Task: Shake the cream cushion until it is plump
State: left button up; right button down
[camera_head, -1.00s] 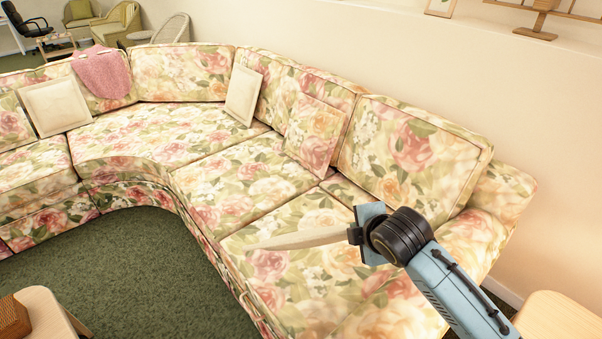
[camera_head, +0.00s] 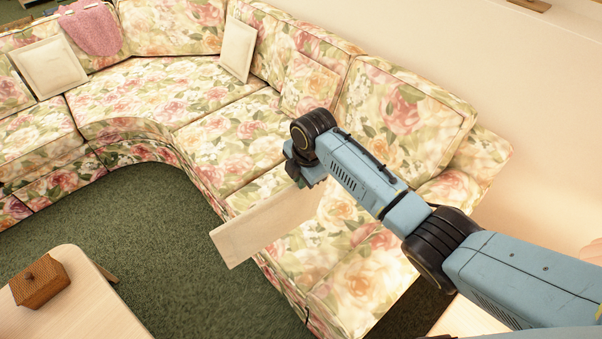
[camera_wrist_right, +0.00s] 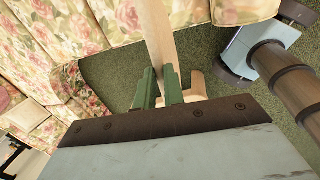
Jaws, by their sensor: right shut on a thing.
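My right gripper (camera_head: 305,170) is shut on a cream cushion (camera_head: 262,226), gripping it by one edge near the upper right corner. The cushion hangs tilted in the air in front of the floral sofa, its broad face partly toward the head camera. In the right wrist view the two green fingers (camera_wrist_right: 159,88) pinch the cushion (camera_wrist_right: 158,35), which shows edge-on as a narrow cream strip. My left gripper is not in view. Two other cream cushions rest on the sofa, one at the left (camera_head: 48,67) and one near the corner (camera_head: 238,50).
The floral corner sofa (camera_head: 225,150) curves behind the cushion. A pink cloth (camera_head: 92,30) lies over its back. A floral cushion (camera_head: 310,85) leans on the backrest. Green carpet (camera_head: 165,235) lies between.

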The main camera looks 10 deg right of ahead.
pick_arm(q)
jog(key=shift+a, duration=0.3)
